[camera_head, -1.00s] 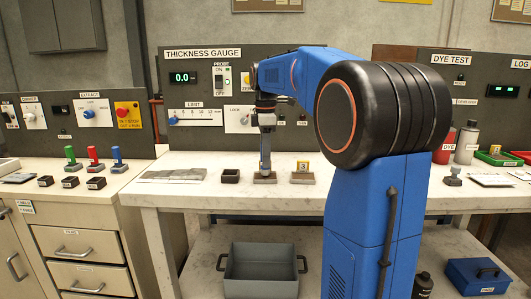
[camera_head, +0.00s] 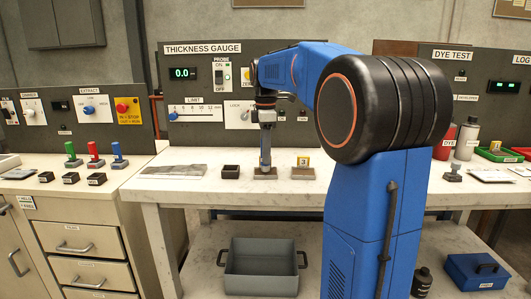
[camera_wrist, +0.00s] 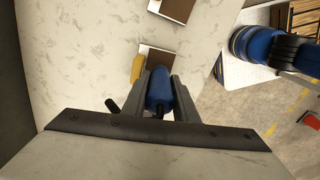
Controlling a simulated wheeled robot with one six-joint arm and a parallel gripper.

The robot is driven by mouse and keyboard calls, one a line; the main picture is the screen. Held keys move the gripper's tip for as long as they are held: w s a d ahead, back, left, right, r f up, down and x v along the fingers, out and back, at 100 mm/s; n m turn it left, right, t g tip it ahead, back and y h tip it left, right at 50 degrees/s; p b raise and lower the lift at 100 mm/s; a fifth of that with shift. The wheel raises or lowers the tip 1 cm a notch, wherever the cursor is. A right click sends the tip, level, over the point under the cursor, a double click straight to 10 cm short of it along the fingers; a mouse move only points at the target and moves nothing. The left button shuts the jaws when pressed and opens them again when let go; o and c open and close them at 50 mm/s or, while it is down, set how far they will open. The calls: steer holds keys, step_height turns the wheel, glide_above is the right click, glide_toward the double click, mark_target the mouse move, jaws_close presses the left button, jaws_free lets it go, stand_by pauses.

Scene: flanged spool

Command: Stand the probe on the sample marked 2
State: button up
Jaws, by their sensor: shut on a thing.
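The probe (camera_wrist: 158,88) is a blue cylinder held upright between the grey fingers of my gripper (camera_wrist: 163,92) in the wrist view. In the head view my gripper (camera_head: 265,158) points down over a low brown block (camera_head: 265,173), a sample on the white bench. Its tag is hidden behind the gripper there; a yellow tag (camera_wrist: 137,68) shows beside a brown sample (camera_wrist: 160,60) in the wrist view, its number unreadable. I cannot tell whether the probe tip touches the block. The sample marked 3 (camera_head: 303,173) stands just right, with a yellow tag.
A small dark open box (camera_head: 230,171) stands left of the block, and a grey flat plate (camera_head: 174,170) lies further left. The thickness gauge panel (camera_head: 205,85) rises behind, reading 0.0. A grey bin (camera_head: 261,287) sits on the lower shelf.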

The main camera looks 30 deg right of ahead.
steer(key=shift+f, duration=0.45)
stand_by(1.3)
steer(key=shift+r, duration=3.55)
